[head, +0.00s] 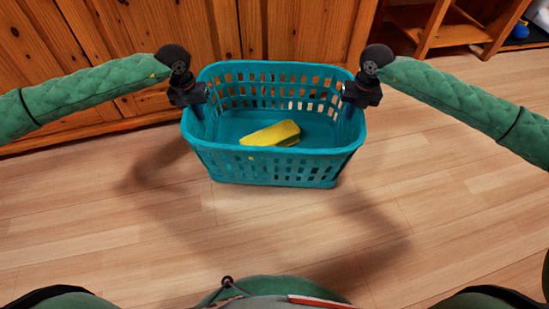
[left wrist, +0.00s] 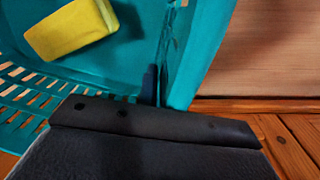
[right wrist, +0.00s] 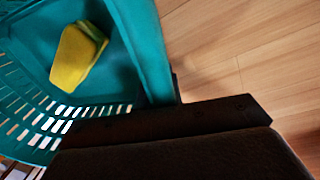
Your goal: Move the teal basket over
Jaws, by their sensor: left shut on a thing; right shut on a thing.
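The teal basket (head: 275,167) is upright, with slotted walls, in the middle of the head view. A yellow sponge-like block (head: 270,134) lies inside on its floor; it also shows in the left wrist view (left wrist: 70,30) and the right wrist view (right wrist: 76,57). My left gripper (head: 198,106) is shut on the basket's left end wall at the rim. My right gripper (head: 351,106) is shut on the right end wall at the rim. A shadow lies on the floor in front of the basket; I cannot tell whether its base touches the floor.
A wooden cabinet (head: 120,35) stands right behind the basket. An open wooden shelf (head: 455,30) is at the back right, with a blue object (head: 519,31) in it. The plank floor (head: 440,205) is clear in front and to the right.

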